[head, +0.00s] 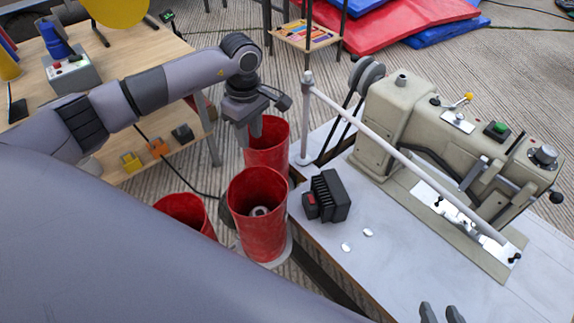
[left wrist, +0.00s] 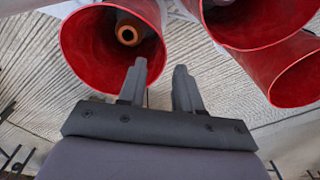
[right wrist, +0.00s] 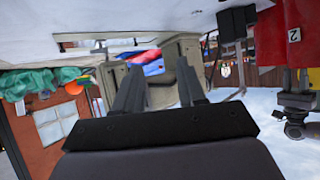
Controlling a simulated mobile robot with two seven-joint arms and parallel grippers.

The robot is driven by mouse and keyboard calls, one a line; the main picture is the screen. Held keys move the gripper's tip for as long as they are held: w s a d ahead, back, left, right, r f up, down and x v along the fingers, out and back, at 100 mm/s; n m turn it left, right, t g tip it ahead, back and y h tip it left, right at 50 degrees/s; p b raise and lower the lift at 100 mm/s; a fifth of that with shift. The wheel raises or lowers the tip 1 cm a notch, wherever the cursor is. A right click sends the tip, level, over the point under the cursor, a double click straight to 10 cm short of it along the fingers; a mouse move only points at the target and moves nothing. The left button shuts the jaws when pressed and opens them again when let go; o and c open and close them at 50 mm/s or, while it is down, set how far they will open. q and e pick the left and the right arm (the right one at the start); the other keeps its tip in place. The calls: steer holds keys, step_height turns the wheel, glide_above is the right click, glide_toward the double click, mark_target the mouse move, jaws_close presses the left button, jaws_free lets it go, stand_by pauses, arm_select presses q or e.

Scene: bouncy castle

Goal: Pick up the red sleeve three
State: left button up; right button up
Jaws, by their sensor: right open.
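Three red sleeves stand together left of the grey table: a back one (head: 267,157), a front one (head: 258,222) and a lower left one (head: 184,207). No number shows on them in the head view. My left gripper (head: 262,127) is open at the rim of the back sleeve. In the left wrist view, its fingers (left wrist: 159,68) point down, one over the mouth of a sleeve (left wrist: 82,55), one just outside its rim. Contact cannot be told. A red sleeve marked "2" (right wrist: 295,55) shows in the right wrist view. My right gripper (head: 441,314) is open and empty.
A beige sewing machine (head: 395,125) with a white rail stands on the grey table (head: 375,285). A black ribbed block (head: 330,196) and two small white pieces lie near it. A wooden workbench (head: 150,60) is at left, red and blue mats (head: 405,20) behind.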

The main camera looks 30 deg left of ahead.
mark_target(253, 157)
arm_select(q)
steer(key=shift+s+d+f, duration=0.1)
steer(key=shift+d+f, duration=0.1)
steer(key=shift+f, duration=0.5)
steer(key=f+b, duration=0.2)
steer(key=f, duration=0.5)
steer(key=shift+a+f, duration=0.1)
steer(key=shift+a, duration=0.1)
jaws_close()
arm_select(e)
steer(key=shift+w+a+r+y, duration=0.1)
steer(key=shift+w+a+y, duration=0.1)
steer(key=shift+a, duration=0.25)
steer(key=shift+w+a+y, duration=0.1)
steer(key=shift+a+y, duration=0.1)
steer(key=shift+a, duration=0.25)
